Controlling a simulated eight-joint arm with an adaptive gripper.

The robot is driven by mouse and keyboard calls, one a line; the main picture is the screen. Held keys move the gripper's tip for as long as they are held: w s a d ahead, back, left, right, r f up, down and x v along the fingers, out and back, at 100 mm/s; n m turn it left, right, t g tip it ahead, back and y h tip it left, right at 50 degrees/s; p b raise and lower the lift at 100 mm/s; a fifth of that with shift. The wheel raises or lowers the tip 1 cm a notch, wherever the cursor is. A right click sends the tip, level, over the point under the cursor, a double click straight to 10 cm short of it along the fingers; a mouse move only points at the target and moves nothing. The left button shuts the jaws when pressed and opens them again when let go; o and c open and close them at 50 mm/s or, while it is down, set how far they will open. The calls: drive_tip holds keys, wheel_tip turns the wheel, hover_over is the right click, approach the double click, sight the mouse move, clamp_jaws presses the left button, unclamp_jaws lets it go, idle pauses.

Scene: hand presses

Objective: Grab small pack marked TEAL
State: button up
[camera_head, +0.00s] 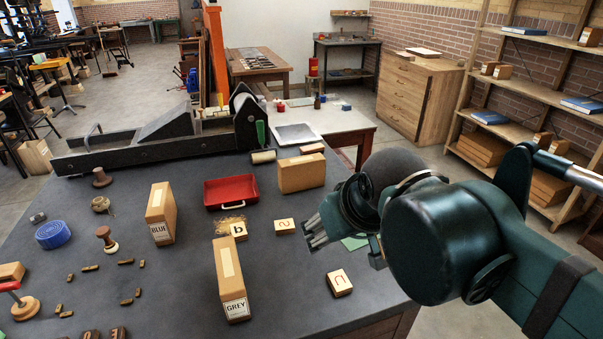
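No label reading TEAL is legible in this view. A tan pack (162,222) marked BLUE stands on the dark table at centre left. Another tan pack (230,280) marked GREY stands nearer the front. A third tan pack (301,175) stands at the back right, with no readable label. My gripper (316,232) is over the table's right side, to the right of the GREY pack and in front of the unlabelled pack. It touches none of these packs. Its fingers are small and partly hidden by my wrist, so its opening is unclear.
A red tray (231,190) lies between the packs. Letter blocks (339,284) lie around my gripper, and a flat green piece (354,243) is beside it. A blue round tin (52,234), stamps and several small type pieces are at left. A long black press (160,138) lines the back.

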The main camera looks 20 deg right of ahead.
drive_tip(key=w+d+r+n+g+p, duration=0.2)
drive_tip(key=w+r+n+p, duration=0.4)
drive_tip(key=w, duration=0.6)
drive_tip(key=n+g+h+p, duration=0.3)
drive_tip(key=n+g+p, duration=0.2)
drive_tip(key=n+p, duration=0.9)
hover_over(302, 160)
drive_tip(key=p, duration=0.3)
drive_tip(key=f+m, duration=0.1)
drive_tip(key=f, duration=0.2)
drive_tip(key=f+m, duration=0.1)
drive_tip(key=f, duration=0.3)
drive_tip(key=shift+a+m, duration=0.2)
drive_tip(key=shift+m, duration=0.1)
wheel_tip(302, 160, down, 5)
drive_tip(key=shift+w+r+b, duration=0.15)
drive_tip(key=shift+b, duration=0.15)
drive_tip(key=shift+f, duration=0.45)
drive_tip(key=shift+x, duration=1.3)
